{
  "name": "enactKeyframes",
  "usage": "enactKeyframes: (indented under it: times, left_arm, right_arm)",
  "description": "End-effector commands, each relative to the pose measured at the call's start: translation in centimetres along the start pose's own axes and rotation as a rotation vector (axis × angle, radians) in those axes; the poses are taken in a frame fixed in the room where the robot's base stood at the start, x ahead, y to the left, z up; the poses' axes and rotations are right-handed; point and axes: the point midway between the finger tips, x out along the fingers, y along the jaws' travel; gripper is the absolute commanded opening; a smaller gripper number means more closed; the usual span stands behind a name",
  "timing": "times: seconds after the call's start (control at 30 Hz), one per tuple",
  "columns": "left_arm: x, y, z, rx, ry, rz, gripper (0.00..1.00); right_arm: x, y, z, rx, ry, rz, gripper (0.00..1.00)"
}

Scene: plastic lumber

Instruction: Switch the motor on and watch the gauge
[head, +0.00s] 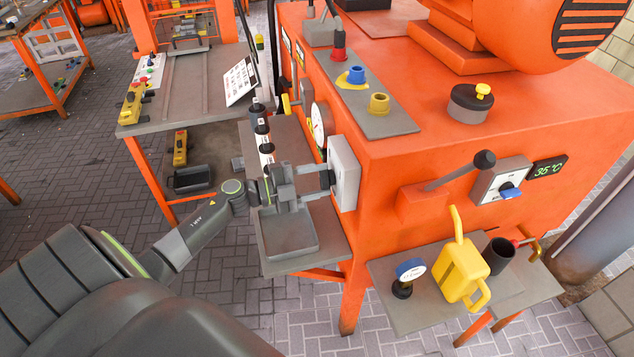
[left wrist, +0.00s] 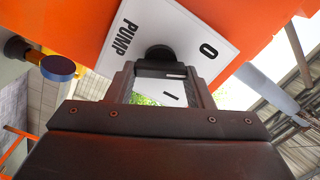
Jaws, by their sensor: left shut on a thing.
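A white switch plate (head: 344,172) is on the left side of the orange machine. In the left wrist view the plate (left wrist: 190,38) reads PUMP and O, with a black knob (left wrist: 160,54) on it. My left gripper (head: 318,181) is shut on this knob; the gripper partly hides it, so its setting is unclear. A round white gauge (head: 318,125) is on the same machine side, seen at a steep angle; its reading cannot be made out. An orange motor-like housing (head: 495,35) stands on top. My right gripper is not in view.
A lever (head: 450,178), another switch plate (head: 500,183) and a 35 °C display (head: 547,168) are on the front face. A grey bench (head: 190,100) stands behind.

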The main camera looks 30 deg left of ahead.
Motion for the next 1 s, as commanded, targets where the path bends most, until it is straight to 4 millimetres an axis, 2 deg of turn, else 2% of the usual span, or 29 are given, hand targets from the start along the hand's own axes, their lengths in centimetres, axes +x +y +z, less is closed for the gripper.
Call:
enactKeyframes:
  times: [1.0]
  left_arm:
    - [-0.1,0.9,0.4,0.906,0.001,0.003,0.24]
  right_arm:
    - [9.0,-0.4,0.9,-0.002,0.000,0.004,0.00]
